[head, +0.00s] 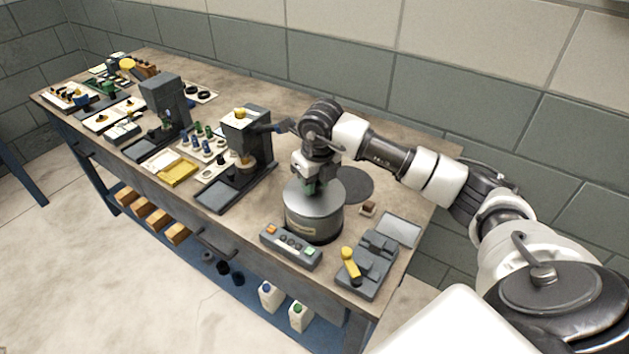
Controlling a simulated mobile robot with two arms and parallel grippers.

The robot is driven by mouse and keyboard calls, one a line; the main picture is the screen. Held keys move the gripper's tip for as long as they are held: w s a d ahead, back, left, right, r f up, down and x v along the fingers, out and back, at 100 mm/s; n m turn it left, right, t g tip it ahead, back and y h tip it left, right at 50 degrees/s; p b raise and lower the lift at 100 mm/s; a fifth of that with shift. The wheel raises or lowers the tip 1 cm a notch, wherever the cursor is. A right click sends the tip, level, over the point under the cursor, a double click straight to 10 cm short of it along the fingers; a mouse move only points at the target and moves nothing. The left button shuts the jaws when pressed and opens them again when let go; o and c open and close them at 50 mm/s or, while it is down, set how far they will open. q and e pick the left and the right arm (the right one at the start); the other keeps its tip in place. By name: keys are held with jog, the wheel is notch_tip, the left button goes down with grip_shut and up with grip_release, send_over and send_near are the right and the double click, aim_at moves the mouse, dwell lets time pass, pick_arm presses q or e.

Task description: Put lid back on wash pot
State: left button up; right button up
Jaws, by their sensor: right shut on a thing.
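The wash pot (313,222) is a grey metal cylinder with a pale label on its front, standing upright near the front right of the bench. Its round grey lid (328,191) is at the top of the pot. It looks level and lined up with the rim; I cannot tell whether it touches all round. My right gripper (313,186) points down over the middle of the lid and is shut on it, hiding the grip point. My left gripper is not in view.
A control box (291,247) with coloured buttons stands just in front of the pot. A grey fixture with a yellow handle (350,264) is to its right. A dark round mat (355,185) lies behind. A dark press (246,145) stands to the left.

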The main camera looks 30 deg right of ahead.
jog(key=o, duration=1.5)
jog(key=shift+o, duration=0.2)
jog(key=shift+r+p, duration=2.2)
jog(key=shift+r, duration=1.35)
jog(key=shift+c, duration=0.5)
grip_shut()
